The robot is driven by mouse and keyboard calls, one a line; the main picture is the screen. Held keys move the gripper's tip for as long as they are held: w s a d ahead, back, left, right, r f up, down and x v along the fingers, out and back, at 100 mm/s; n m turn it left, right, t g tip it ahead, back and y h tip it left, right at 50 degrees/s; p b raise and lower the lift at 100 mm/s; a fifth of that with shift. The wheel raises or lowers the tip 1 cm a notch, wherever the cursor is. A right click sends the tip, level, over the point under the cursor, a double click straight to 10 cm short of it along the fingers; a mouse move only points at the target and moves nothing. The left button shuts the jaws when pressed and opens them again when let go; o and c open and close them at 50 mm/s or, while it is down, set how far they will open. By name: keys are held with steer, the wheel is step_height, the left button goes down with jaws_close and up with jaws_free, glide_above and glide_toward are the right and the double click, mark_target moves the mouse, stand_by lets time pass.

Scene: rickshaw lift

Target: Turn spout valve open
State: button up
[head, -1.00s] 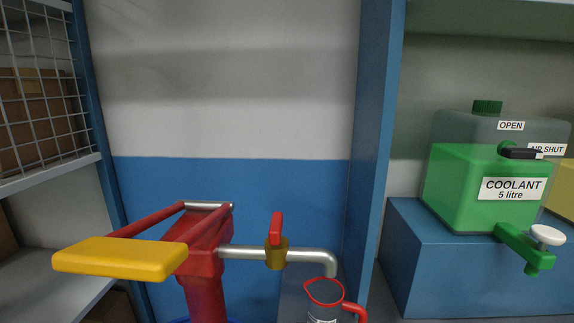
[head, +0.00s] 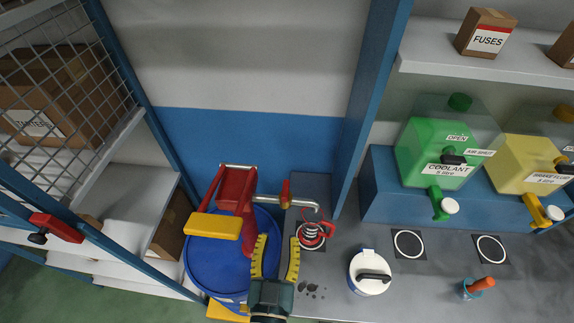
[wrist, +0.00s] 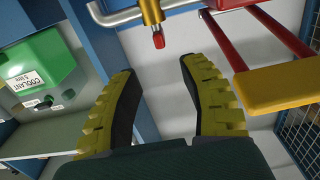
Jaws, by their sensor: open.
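The spout valve is a brass body with a red lever (head: 285,190), set on the grey spout pipe (head: 268,200) of a red hand pump (head: 237,190). The lever stands crosswise to the pipe. In the wrist view the brass body (wrist: 151,11) is at the top, and the lever's red end (wrist: 158,40) points toward my gripper. My gripper (head: 279,238) is open and empty, its yellow fingers in front of and below the valve in the head view. In the wrist view my gripper (wrist: 157,68) has the lever end beyond and between its fingertips, apart from both.
The pump's yellow handle (head: 213,226) is left of my fingers, over a blue drum (head: 207,262). A red-rimmed jug (head: 312,236) stands under the spout end. A blue post (head: 369,110) rises to the right. A white lidded container (head: 369,272) stands on the bench.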

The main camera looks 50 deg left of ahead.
mark_target(287, 180)
steer(key=p+x, duration=0.3)
steer(key=x, duration=1.3)
steer(key=shift+d, duration=0.1)
jaws_close()
